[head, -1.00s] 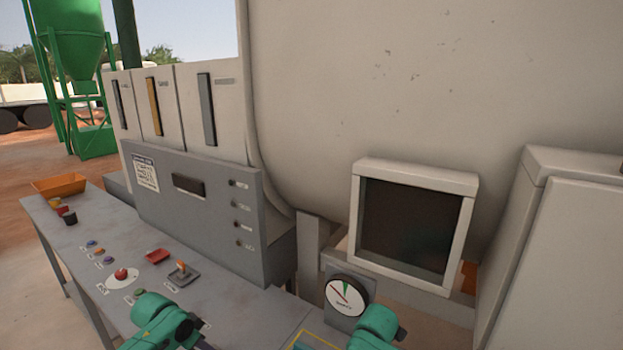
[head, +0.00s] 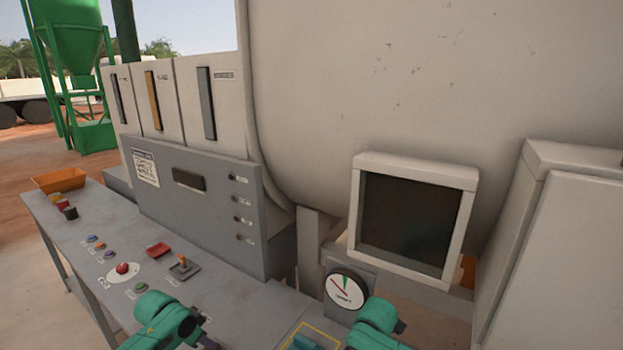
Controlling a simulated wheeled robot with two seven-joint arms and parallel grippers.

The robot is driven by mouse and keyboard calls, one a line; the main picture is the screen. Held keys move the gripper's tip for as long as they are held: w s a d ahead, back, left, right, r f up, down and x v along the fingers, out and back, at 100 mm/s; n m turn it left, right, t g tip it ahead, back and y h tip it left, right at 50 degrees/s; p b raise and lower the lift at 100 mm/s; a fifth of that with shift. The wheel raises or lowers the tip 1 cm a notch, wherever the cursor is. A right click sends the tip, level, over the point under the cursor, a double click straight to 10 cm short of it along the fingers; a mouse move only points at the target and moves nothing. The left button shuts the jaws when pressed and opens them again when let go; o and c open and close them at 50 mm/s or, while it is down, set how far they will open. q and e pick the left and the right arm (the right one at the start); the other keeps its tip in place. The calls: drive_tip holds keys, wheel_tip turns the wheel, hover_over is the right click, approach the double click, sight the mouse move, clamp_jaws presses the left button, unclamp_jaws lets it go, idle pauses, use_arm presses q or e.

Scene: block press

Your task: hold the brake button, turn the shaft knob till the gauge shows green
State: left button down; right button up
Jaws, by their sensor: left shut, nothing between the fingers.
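The round gauge (head: 346,291) has a white face with a green patch at the top and a red line pointing up and left. Its needle is too small to read surely. My left gripper (head: 207,343) is shut and empty at the bottom edge, low over the grey desk. My right arm's teal link shows below the gauge, but its fingers are out of frame. A teal piece (head: 305,342) shows inside a yellow outline at the bottom edge; I cannot tell whether it is the shaft knob. I cannot tell which button is the brake button.
The grey desk (head: 75,232) carries a red button (head: 122,268), a green button (head: 141,287), a small lever (head: 183,264) and a red block (head: 159,250). An orange tray (head: 60,180) stands at its far end. A dark screen (head: 410,218) stands above the gauge.

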idle(1.5)
drive_tip(key=c, duration=1.2)
drive_tip(key=m, duration=0.4)
drive_tip(key=shift+m, duration=0.4)
drive_tip(key=shift+c, duration=0.2)
drive_tip(key=m, duration=0.2)
drive_tip(key=shift+m, duration=0.3)
drive_tip(key=o, duration=1.2)
drive_tip(key=shift+o, duration=0.2)
drive_tip(key=n, duration=0.4)
drive_tip(key=shift+n, duration=0.4)
drive_tip(key=n, duration=0.2)
drive_tip(key=shift+n, duration=0.3)
